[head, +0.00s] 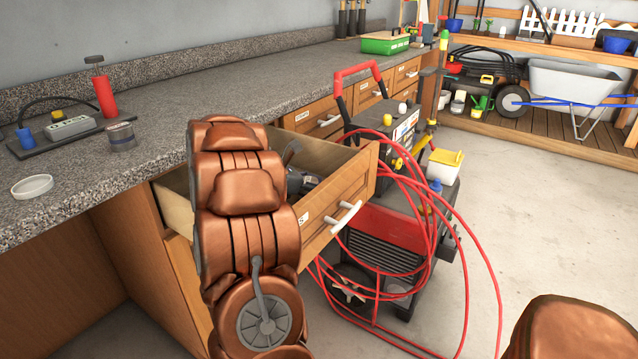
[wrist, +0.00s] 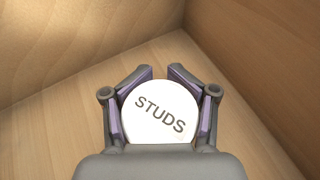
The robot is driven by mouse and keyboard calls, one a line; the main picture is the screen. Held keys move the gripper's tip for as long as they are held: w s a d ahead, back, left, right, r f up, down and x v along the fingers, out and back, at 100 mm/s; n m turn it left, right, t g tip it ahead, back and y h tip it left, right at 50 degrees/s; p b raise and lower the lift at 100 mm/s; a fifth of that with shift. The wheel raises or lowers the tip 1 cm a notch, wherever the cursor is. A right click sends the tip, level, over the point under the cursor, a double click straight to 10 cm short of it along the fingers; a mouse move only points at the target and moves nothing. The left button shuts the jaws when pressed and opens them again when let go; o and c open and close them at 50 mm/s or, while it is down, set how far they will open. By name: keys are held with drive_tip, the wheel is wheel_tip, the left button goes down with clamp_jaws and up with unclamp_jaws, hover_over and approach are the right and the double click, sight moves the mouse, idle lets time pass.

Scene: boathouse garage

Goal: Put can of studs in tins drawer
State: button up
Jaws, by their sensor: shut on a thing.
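The can of studs (wrist: 160,110) shows in the wrist view as a round white lid marked "STUDS". My gripper (wrist: 160,76) is shut around it, with a finger on each side. Below and around them are the pale wood floor and walls of the open drawer. In the head view the drawer (head: 340,200) is pulled out from under the counter, with a white handle and a label partly hidden by my arm. My gripper (head: 302,180) is partly seen inside it, behind my arm. The can is hidden there. I cannot tell whether the can touches the drawer floor.
A red pressure washer (head: 385,235) with a looping red hose stands close beside the drawer.

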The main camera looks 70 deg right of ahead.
drive_tip(key=shift+f, duration=0.1)
drive_tip(key=o, duration=1.6)
drive_tip(key=shift+c, duration=0.2)
drive_tip(key=v, duration=1.2)
drive_tip(key=shift+a, duration=0.1)
drive_tip(key=shift+f, duration=0.1)
drive_tip(key=shift+c, duration=0.4)
clamp_jaws()
